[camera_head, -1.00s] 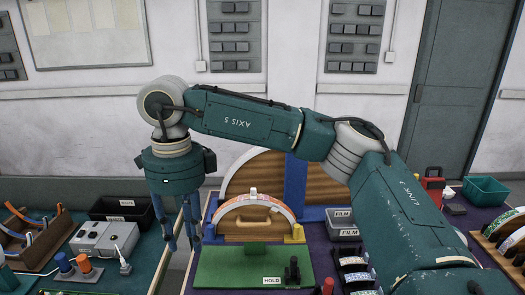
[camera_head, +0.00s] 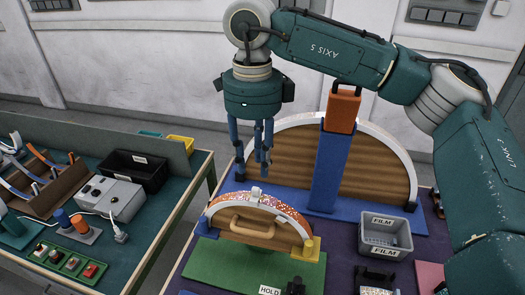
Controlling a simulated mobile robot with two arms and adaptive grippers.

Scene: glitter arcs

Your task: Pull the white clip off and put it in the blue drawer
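A small white clip (camera_head: 256,191) sits on top of the smaller glitter arc (camera_head: 285,210), which curves over a wooden form with a handle (camera_head: 252,230). My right gripper (camera_head: 253,170) points down with its blue fingers spread and nothing between them. In the picture its fingertips are just above the clip, with a visible gap; I cannot tell the exact depth. I cannot make out a blue drawer in this view. My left gripper is not in view.
A larger wooden half-disc (camera_head: 385,165) stands behind, with a blue upright (camera_head: 328,172) in front. A green mat (camera_head: 225,262) lies in front. The left bench holds a black bin (camera_head: 133,170) and a grey box (camera_head: 112,196).

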